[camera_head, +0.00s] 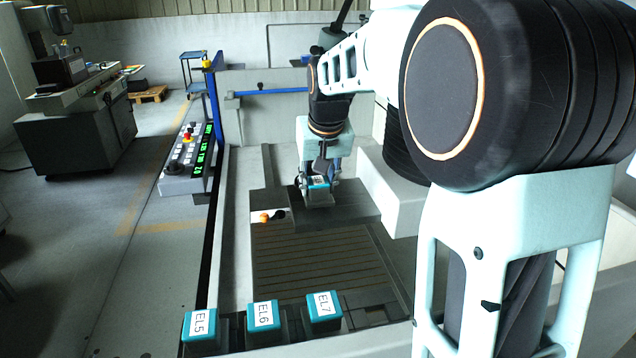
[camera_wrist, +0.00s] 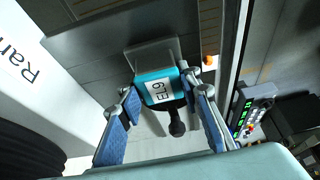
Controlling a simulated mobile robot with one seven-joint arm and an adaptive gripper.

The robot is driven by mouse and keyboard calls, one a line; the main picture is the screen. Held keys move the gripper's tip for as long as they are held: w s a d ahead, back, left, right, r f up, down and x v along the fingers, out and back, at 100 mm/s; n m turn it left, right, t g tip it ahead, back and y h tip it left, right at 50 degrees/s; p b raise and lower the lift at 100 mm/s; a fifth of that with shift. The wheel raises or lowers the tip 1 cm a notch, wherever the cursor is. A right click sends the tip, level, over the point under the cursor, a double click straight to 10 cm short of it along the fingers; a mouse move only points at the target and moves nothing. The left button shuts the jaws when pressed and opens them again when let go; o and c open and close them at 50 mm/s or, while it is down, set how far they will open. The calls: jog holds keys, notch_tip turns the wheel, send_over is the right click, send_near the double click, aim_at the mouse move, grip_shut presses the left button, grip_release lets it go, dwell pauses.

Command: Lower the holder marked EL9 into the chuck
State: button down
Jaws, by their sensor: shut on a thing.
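The holder marked EL9 is a teal block with a white label, upright in the wrist view (camera_wrist: 160,90) and small in the head view (camera_head: 319,182). My gripper (camera_head: 318,176) is shut on it, with a blue-padded finger on either side in the wrist view (camera_wrist: 162,92).
Holders EL5 (camera_head: 200,324), EL6 (camera_head: 263,315) and EL7 (camera_head: 323,307) stand in a front row. An orange knob (camera_head: 264,218) sits left of the chuck. A slotted plate (camera_head: 315,260) lies clear in front. A control panel (camera_head: 188,160) stands at the left.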

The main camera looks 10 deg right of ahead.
dwell(0.3)
jog(key=shift+f+b, duration=0.35)
jog(key=c, duration=1.3)
grip_release()
jog(key=v, duration=1.2)
jog(key=shift+s, duration=0.1)
jog(key=shift+f, duration=0.1)
